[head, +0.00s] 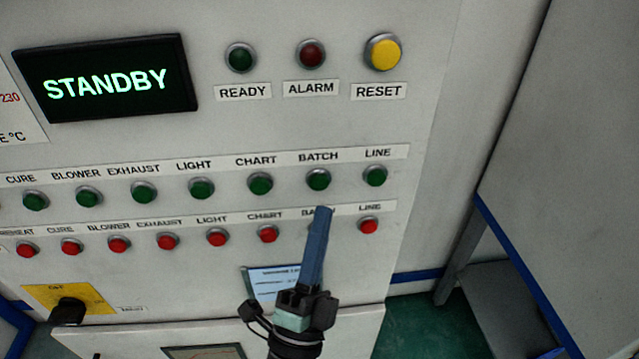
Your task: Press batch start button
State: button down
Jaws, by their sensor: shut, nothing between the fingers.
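The green batch button (318,179) is in the upper button row, under the label BATCH, between the green chart button (260,183) and the green line button (375,176). My gripper (323,211) is shut and empty, with its blue fingers pointing up. In the picture its tip lies just below the green batch button; I cannot tell how far it is from the panel. My fingers cover the lower-row spot under the second batch label, so any button there is hidden.
The display (106,80) reads STANDBY. A yellow reset button (383,53) sits above right, beside the dark red alarm lamp (311,54) and green ready lamp (240,58). Red buttons, such as line (369,226), flank my fingers. A black knob (68,311) is lower left.

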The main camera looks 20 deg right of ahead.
aim_at(322, 178)
jog(key=shift+w+d+b, duration=0.2)
jog(key=shift+w+b, duration=0.15)
jog(key=shift+w, duration=0.45)
jog(key=shift+w+d+b, duration=0.2)
jog(key=shift+w+b, duration=0.1)
jog(key=shift+w, duration=0.45)
dwell(0.9)
jog(key=shift+w+d+b, duration=0.15)
jog(key=shift+w+b, duration=0.2)
jog(key=shift+w, duration=0.05)
jog(key=shift+w+d+b, duration=0.1)
jog(key=shift+w+b, duration=0.25)
jog(key=shift+w, duration=0.05)
dwell(0.6)
jog(key=shift+s, duration=0.1)
jog(key=shift+s+a, duration=0.25)
jog(key=shift+s, duration=0.5)
